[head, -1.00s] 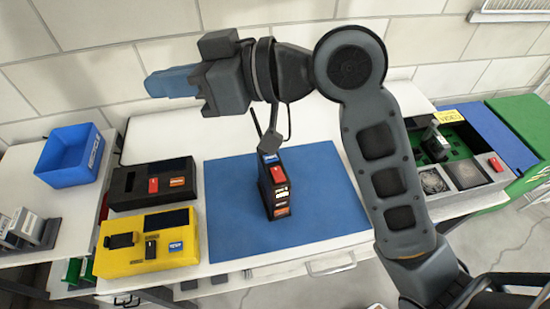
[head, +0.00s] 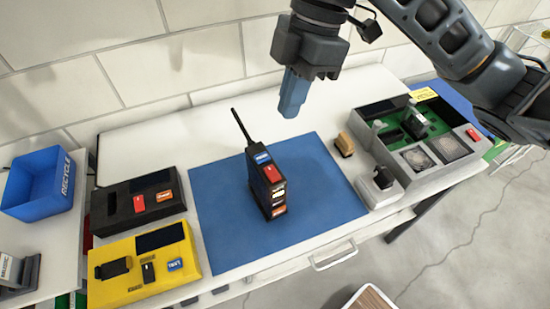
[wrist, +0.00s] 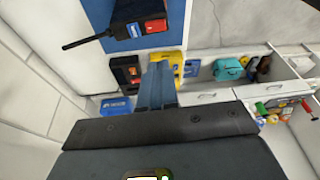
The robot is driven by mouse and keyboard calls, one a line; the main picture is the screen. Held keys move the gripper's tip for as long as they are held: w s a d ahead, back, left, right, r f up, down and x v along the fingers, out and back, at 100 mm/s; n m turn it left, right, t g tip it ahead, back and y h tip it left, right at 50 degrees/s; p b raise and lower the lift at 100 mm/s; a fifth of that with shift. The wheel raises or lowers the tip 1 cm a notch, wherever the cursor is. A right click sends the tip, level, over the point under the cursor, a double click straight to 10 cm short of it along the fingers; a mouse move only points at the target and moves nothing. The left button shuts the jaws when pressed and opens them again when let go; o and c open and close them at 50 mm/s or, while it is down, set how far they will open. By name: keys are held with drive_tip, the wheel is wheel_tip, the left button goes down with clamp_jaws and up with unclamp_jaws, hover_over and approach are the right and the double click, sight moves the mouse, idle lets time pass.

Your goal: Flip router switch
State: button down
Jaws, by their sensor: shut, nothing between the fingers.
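The router (head: 268,187) is an upright black box with a thin antenna, standing on the blue mat (head: 215,235). In the wrist view the router (wrist: 128,14) is at the top edge, partly cut off, with the red switch (wrist: 155,26) in sight. My gripper (head: 290,112) has blue fingers, shut and empty, pointing down above the table behind and to the right of the router, clear of it. The shut fingers also show in the wrist view (wrist: 158,70).
A black box (head: 138,202) and a yellow box (head: 145,265) with switches stand left of the mat. A blue recycle bin (head: 40,188) is farther left. A grey case with a green board (head: 425,145) stands at the right. White table is bare behind the mat.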

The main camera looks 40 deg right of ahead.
sight(272, 176)
drive_tip(key=x, duration=0.8)
drive_tip(key=p+x, duration=0.1)
drive_tip(key=x, duration=0.4)
drive_tip(key=shift+s+d+f, duration=0.2)
drive_tip(key=shift+s+d, duration=0.15)
drive_tip(key=shift+d, duration=0.05)
